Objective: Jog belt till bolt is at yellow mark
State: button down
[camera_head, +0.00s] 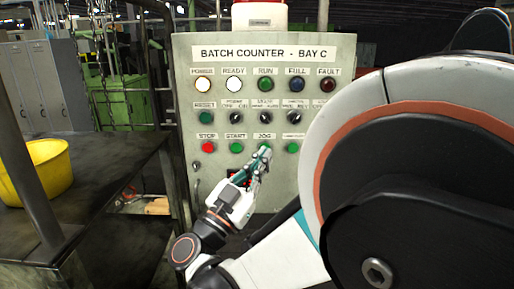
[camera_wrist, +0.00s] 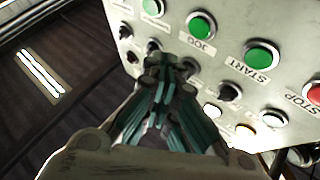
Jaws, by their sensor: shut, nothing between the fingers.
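The control panel (camera_head: 345,170) is headed BATCH COUNTER - BAY C. Its green JOG button (camera_head: 265,147) is in the lower row, right of the green START button (camera_head: 236,147). My gripper (camera_head: 263,155) is shut and empty, its tips overlapping the lower part of the JOG button in the head view. In the wrist view my gripper (camera_wrist: 172,66) points at the panel, and the JOG button (camera_wrist: 201,25) shows uncovered just beyond the tips. I cannot tell whether they touch it. The belt, bolt and yellow mark are not in view.
The red STOP button (camera_head: 208,147) is left of START. Another green button (camera_head: 292,147) is right of JOG. Selector knobs (camera_head: 266,117) sit in the row above. A dark table (camera_head: 105,165) with a yellow bowl (camera_head: 38,168) stands at the left. My arm hides the panel's right side.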

jog(key=shift+w, duration=1.9)
jog(key=shift+w+d+b, duration=0.1)
jog(key=shift+w+b, duration=0.25)
jog(key=shift+w, duration=0.05)
